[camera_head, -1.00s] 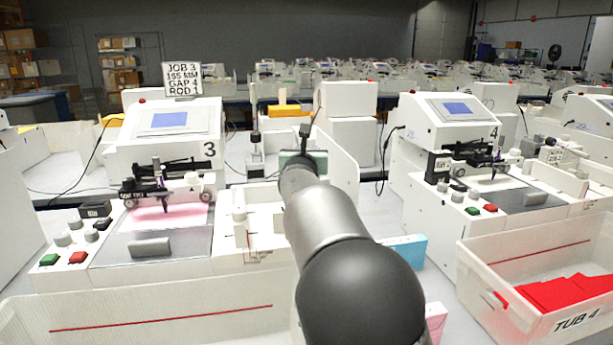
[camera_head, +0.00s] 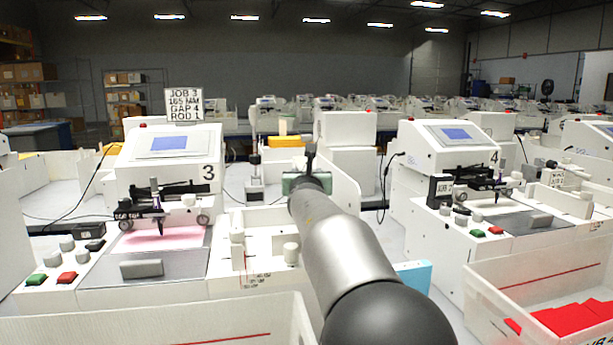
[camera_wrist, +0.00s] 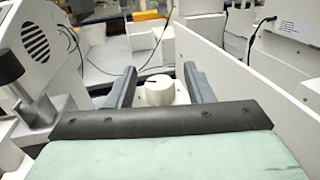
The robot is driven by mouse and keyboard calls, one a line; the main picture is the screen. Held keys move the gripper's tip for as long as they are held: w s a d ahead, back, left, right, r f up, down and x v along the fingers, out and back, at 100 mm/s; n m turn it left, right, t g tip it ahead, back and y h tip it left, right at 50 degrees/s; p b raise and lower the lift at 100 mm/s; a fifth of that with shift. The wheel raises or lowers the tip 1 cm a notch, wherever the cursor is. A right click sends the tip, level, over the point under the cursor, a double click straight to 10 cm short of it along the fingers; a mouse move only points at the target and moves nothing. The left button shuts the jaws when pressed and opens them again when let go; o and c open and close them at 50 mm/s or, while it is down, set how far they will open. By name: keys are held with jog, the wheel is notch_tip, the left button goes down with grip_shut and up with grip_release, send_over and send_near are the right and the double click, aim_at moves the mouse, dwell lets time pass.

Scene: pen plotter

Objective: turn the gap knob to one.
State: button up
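A white round knob (camera_wrist: 158,90) with a dark pointer mark on top shows in the wrist view. It sits between the two dark fingers of my gripper (camera_wrist: 160,88), with visible space on both sides. My gripper is open, and the fingers do not appear to touch the knob. No scale or number around the knob is readable. In the head view my gripper's green body (camera_head: 308,184) is at the right side of plotter 3 (camera_head: 170,165), and my arm hides the fingers and whatever is in front of them.
A sign (camera_head: 185,105) above plotter 3 reads JOB 3, 165 MM, GAP 4, ROD 1. White panel walls (camera_wrist: 245,75) rise right of my gripper. A vented white housing (camera_wrist: 35,45) stands at left. Plotter 4 (camera_head: 450,150) and a tub of red sheets (camera_head: 560,265) are at right.

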jog(key=s+d, duration=0.1)
jog(key=s, duration=1.6)
jog(key=shift+s+d+b, duration=0.15)
jog(key=shift+d+b, duration=0.1)
jog(key=shift+b, duration=0.05)
jog(key=s+d+f+m+g+h+p, duration=0.3)
jog(key=s+d+m+g+p, duration=0.15)
jog(key=d+m, duration=0.55)
jog(key=s+d+f+m+g+h+p, duration=0.4)
jog(key=s+d+m+p, duration=0.2)
jog(key=d+m, duration=0.35)
jog(key=s+f+m+g+y+p, duration=0.2)
jog(key=s+f+m+g+p, duration=0.1)
jog(key=s+m, duration=0.5)
jog(key=s+f+m+g+y+p, duration=0.3)
jog(key=s+m+g+p, duration=0.3)
jog(key=s, duration=0.8)
jog(key=m, duration=0.3)
jog(key=shift+a+y, duration=0.3)
jog(key=shift+a, duration=0.05)
